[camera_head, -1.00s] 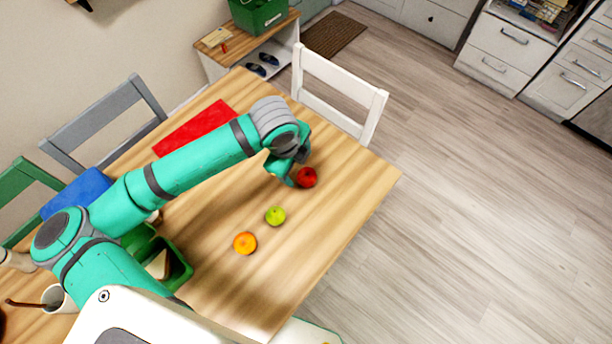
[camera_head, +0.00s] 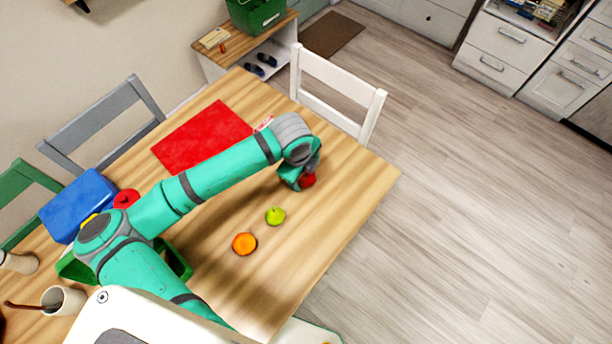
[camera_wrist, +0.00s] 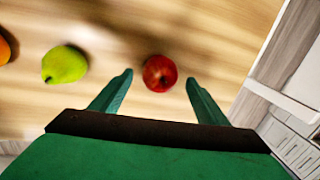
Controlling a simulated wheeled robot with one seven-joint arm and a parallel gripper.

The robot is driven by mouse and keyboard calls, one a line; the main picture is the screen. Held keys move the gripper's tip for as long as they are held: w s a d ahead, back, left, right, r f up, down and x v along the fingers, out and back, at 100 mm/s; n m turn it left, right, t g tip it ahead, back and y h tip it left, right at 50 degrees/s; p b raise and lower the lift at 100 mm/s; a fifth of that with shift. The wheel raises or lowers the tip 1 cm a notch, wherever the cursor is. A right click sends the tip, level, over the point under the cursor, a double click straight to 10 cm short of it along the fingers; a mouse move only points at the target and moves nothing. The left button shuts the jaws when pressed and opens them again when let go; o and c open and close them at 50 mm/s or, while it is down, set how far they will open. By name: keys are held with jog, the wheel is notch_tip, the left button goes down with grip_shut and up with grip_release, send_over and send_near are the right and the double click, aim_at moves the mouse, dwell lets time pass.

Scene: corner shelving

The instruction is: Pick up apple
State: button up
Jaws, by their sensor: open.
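The red apple (camera_head: 308,181) lies on the wooden table (camera_head: 335,210), partly hidden behind my gripper in the head view. In the wrist view the apple (camera_wrist: 160,73) shows whole, centred between my two fingertips and a little beyond them. My gripper (camera_wrist: 158,78) is open and empty, with a finger on either side of the apple's line. In the head view my gripper (camera_head: 297,182) is right at the apple; whether it touches cannot be told.
A green pear (camera_head: 275,216) and an orange (camera_head: 244,244) lie nearby on the table. A red mat (camera_head: 200,138), a blue box (camera_head: 78,204) and a green container (camera_head: 180,262) are farther left. A white chair (camera_head: 340,95) stands at the far edge. The table's right side is clear.

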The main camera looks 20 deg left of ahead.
jog(key=shift+w+f, duration=0.2)
jog(key=shift+f, duration=0.9)
jog(key=c, duration=1.2)
jog(key=shift+r, duration=0.1)
